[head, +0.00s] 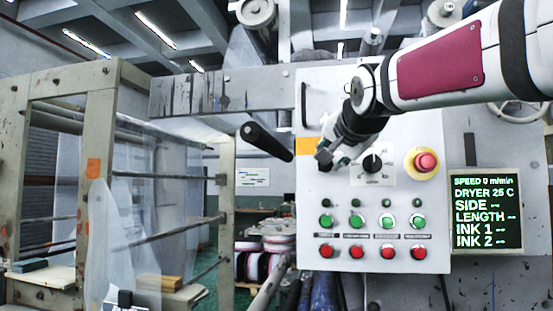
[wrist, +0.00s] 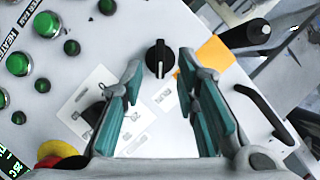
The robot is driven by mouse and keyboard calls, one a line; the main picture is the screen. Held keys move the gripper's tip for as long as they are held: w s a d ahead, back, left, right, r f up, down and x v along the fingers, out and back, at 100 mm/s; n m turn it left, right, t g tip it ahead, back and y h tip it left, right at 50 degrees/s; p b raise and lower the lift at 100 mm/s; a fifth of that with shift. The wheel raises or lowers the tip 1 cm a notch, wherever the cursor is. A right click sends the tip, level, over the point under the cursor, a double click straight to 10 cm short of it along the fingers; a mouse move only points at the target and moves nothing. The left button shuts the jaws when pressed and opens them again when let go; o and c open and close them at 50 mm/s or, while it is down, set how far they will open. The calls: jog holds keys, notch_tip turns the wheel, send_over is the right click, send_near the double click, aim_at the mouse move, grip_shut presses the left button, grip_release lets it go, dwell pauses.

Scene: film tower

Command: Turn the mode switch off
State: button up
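The white control panel (head: 433,225) carries two black rotary knobs. One knob (wrist: 160,57) appears between my fingertips in the wrist view, with a white mark on its lower part; in the head view my gripper hides it. The other knob (head: 372,163), on a pale label plate, also shows in the wrist view, partly behind the left finger.
A red emergency button (head: 426,161) on a yellow base sits right of the knobs. Green buttons (head: 357,221) and red buttons (head: 357,252) line the panel below. A black handle bar (head: 266,141) sticks out left of the panel. A display (head: 486,212) stands at right.

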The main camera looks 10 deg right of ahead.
jog(key=shift+x, duration=1.55)
grip_shut()
jog(key=shift+w+a+n+g+h+b, duration=0.1)
jog(key=shift+a+n+g+h+b, duration=0.25)
jog(key=shift+n+h, duration=1.3)
jog(key=shift+w+n+g+h+b, duration=0.1)
jog(key=shift+n+g+h, duration=0.6)
jog(key=shift+n, duration=1.8)
jog(key=shift+a+n+g+h+b, duration=0.25)
jog(key=shift+n+h, duration=1.2)
jog(key=shift+n, duration=0.6)
